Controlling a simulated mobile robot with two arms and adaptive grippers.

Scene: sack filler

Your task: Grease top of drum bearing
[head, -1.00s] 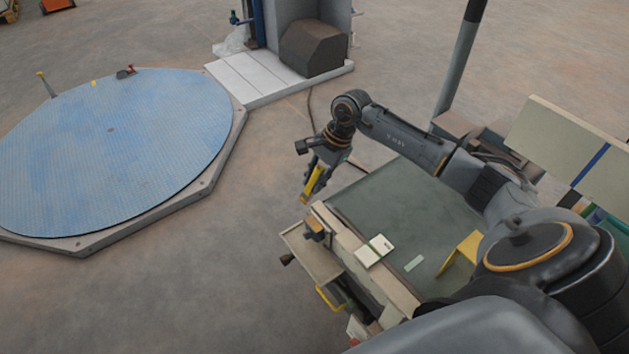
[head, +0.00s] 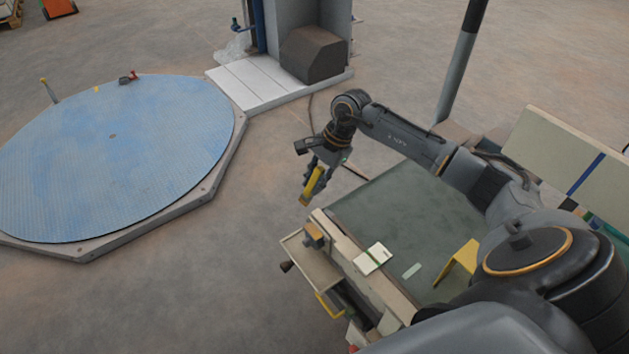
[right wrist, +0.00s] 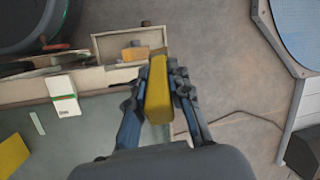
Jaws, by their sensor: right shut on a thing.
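My right gripper (head: 314,180) is shut on a yellow block-like thing (head: 313,184) with a brownish lower end. It holds it in the air just off the far left corner of the workbench (head: 390,215). In the right wrist view the yellow thing (right wrist: 158,92) sits between both fingers, its long side pointing away from the wrist. I cannot make out a drum bearing for certain in either view. My left gripper is not in view.
A blue round plate (head: 115,155) on a pale octagonal base lies on the floor at left. An open drawer (head: 312,268) juts from the bench. A booklet (head: 373,258) and a yellow bracket (head: 457,262) are on the bench. A dark post (head: 461,65) stands behind. Floor between plate and bench is clear.

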